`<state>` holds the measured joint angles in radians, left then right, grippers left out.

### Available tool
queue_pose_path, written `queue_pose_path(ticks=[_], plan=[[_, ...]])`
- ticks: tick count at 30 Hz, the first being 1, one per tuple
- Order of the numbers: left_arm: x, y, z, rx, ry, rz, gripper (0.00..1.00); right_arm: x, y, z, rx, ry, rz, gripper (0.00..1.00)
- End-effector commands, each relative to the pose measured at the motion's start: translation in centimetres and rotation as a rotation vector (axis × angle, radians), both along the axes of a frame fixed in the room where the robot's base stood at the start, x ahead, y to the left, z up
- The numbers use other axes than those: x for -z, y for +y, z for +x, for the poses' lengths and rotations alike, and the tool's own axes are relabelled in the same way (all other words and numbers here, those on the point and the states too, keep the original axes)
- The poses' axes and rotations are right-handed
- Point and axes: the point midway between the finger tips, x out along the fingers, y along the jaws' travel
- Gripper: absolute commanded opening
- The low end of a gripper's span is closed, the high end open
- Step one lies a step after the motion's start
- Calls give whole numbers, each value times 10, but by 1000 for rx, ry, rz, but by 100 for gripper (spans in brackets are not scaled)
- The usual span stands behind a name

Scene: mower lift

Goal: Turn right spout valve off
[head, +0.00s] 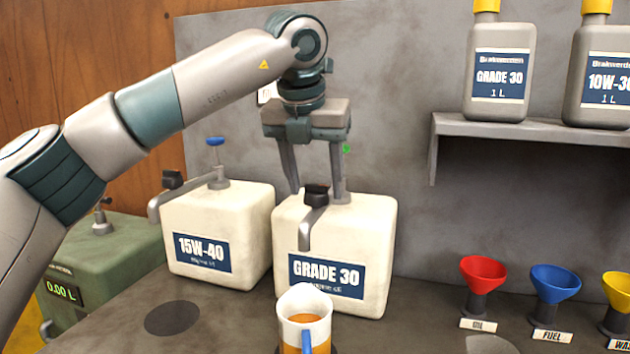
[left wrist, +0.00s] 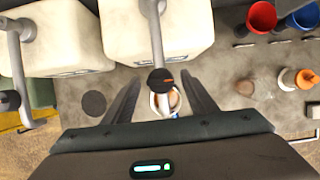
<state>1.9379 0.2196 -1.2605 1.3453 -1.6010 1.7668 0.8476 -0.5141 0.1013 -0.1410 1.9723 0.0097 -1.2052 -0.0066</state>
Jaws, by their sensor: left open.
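The right spout valve is a black knob (head: 317,194) on the grey spout (head: 311,228) of the white GRADE 30 container (head: 370,235). My left gripper (head: 318,190) is open, pointing down, with one finger on each side of the knob in the picture. Whether the fingers touch it cannot be told. A white jug (head: 306,303) with orange-brown liquid and a blue handle stands below the spout; it also shows in the left wrist view (left wrist: 172,105). My right gripper is out of view.
A white 15W-40 container (head: 225,232) with its own spout and black knob (head: 172,179) stands to the left. Red (head: 482,270), blue (head: 556,283) and yellow (head: 618,290) funnels are at the right. A wall shelf (head: 530,132) holds grey bottles.

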Motion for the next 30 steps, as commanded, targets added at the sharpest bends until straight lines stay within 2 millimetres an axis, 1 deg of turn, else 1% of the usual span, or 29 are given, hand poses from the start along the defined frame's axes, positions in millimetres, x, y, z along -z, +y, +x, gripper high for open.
queue_pose_path(ticks=[5,11,14,21,26,30], plan=[[-7,1,-3,0,-1,0,52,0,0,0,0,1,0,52],[-28,3,-11,0,-2,-1,52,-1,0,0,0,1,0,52],[-44,5,-17,0,-3,-1,52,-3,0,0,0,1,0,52],[-90,10,-35,0,-3,-1,52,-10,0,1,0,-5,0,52],[-120,14,-47,-2,-2,-1,52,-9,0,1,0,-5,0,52],[-141,17,-55,-1,-2,-1,52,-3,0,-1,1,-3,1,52]])
